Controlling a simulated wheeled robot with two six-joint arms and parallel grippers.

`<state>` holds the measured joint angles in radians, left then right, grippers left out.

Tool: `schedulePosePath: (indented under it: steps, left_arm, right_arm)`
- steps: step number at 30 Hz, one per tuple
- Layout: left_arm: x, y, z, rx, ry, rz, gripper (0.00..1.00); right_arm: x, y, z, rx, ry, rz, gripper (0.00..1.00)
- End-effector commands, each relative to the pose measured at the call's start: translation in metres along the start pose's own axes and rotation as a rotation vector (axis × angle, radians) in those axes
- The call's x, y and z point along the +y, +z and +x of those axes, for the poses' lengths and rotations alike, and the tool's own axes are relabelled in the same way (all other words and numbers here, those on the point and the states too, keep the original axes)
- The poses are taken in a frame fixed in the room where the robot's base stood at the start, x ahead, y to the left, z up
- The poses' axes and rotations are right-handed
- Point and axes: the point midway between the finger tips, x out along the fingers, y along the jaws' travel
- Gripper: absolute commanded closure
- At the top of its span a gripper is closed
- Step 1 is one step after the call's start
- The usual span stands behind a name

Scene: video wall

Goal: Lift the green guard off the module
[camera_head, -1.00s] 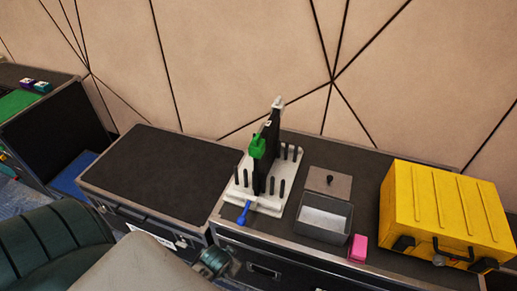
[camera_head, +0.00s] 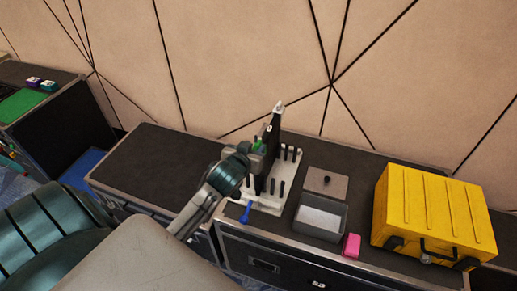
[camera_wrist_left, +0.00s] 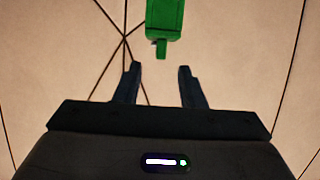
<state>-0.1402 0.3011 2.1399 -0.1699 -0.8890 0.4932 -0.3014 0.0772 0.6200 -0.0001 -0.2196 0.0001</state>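The black module (camera_head: 272,140) stands upright in a white stand (camera_head: 268,200) with black pegs on the case. The green guard (camera_head: 259,147) sits on the left side of the module, mostly hidden by my left gripper in the head view. In the left wrist view the green guard (camera_wrist_left: 178,18) is at the top, ahead of the fingers, with a narrow tab pointing down. My left gripper (camera_wrist_left: 161,75) is open, its two fingers apart with nothing between them. The tab's end is just beyond the fingertips. My right gripper is not in view.
A blue-handled tool (camera_head: 246,211) lies at the stand's front. A grey metal box (camera_head: 320,218), a pink block (camera_head: 351,245) and a yellow case (camera_head: 435,215) stand to the right. The dark case top (camera_head: 160,170) at left is bare. A panelled wall rises behind.

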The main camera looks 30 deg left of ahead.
Motion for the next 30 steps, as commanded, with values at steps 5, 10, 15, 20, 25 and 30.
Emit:
schedulePosePath:
  steps: [5,10,15,20,25,30]
  left_arm:
    - [0.000,-0.001,0.012,-0.002,-0.001,0.000,0.64]
    - [0.000,0.001,0.035,-0.003,-0.001,0.000,0.64]
    - [0.000,0.003,0.051,-0.002,0.000,0.001,0.64]
    - [0.000,0.004,0.054,-0.001,0.001,0.001,0.64]
    - [0.000,0.005,0.053,-0.001,0.001,0.001,0.75]
    - [0.000,0.005,0.053,-0.001,0.001,0.001,1.00]
  right_arm:
    - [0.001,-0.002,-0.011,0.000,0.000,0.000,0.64]
    - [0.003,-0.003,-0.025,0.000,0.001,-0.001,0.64]
    - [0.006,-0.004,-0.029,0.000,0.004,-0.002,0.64]
    - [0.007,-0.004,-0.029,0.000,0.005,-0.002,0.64]
    - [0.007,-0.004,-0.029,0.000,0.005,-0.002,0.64]
    - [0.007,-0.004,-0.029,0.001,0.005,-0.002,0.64]
